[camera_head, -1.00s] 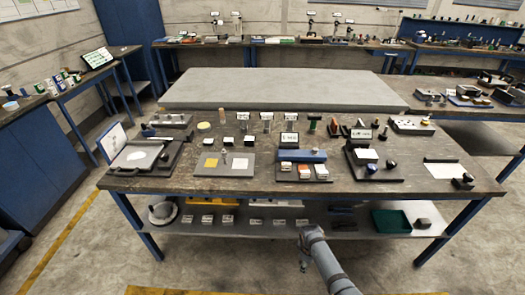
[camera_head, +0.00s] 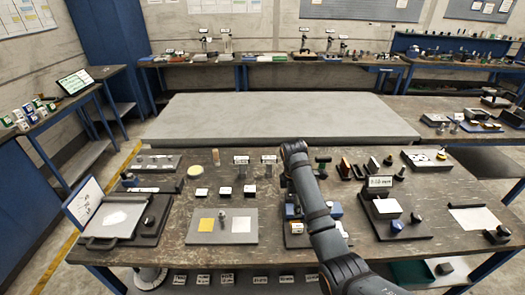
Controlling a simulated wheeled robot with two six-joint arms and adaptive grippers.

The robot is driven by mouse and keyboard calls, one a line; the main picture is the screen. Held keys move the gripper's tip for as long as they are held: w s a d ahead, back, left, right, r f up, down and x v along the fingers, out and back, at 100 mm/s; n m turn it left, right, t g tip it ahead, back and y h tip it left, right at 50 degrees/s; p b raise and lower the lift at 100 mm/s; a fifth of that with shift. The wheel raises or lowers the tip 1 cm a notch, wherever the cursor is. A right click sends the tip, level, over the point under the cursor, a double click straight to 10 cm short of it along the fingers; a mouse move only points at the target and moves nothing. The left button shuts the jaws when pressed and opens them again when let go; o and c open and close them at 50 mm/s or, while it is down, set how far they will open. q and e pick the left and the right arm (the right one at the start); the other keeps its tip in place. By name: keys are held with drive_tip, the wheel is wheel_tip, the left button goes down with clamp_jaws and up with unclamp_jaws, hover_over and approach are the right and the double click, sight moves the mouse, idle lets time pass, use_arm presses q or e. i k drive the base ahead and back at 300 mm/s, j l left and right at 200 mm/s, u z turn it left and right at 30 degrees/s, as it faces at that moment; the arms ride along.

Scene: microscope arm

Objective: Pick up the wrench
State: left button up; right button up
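I cannot make out a wrench for certain. A thin, flat strip (camera_head: 143,190) lies beside a small dark block (camera_head: 129,181) at the left of the near workbench (camera_head: 185,258); it is too small to tell what it is. My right arm reaches in from the bottom right over the middle of the bench. Its end bends down, and my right gripper (camera_head: 284,182) is small and partly hidden there, so its fingers are unclear. It seems apart from the strip, well to its right. My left gripper is not in view.
A tray with a white sheet (camera_head: 88,243) and a tilted panel (camera_head: 83,201) stand at the left. A board with yellow and white squares (camera_head: 250,215) is at centre. Several labelled blocks and fixtures fill the right. A bare grey slab (camera_head: 280,116) lies behind.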

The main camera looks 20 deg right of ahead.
sight(269, 161)
drive_tip(key=i, duration=1.1)
